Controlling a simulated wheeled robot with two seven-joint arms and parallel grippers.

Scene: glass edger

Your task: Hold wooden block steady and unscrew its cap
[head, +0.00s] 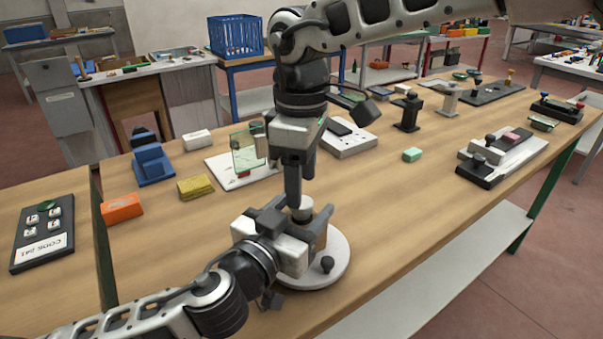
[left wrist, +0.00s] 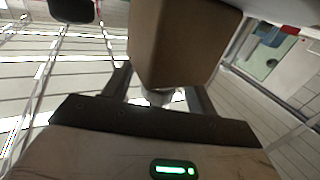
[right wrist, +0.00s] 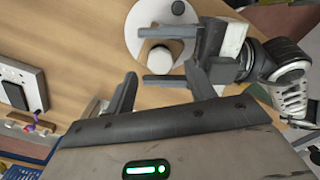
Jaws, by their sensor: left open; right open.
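The tan wooden block (head: 321,238) stands upright on a round white base (head: 333,262) near the table's front edge. Its white cap (head: 300,204) shows at the top in the head view and from above in the right wrist view (right wrist: 158,57). My left gripper (head: 310,230) is open, its fingers on either side of the block, as the right wrist view shows; contact cannot be told. The block (left wrist: 182,45) fills the upper middle of the left wrist view. My right gripper (right wrist: 161,72) is open, pointing down above and close to the cap, with nothing in it.
A black knob (head: 327,264) stands on the base's front. An orange block (head: 121,208), a yellow sponge (head: 195,187) and a white board (head: 243,170) with a greenish glass pane lie behind and left. Bare table lies right of the base.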

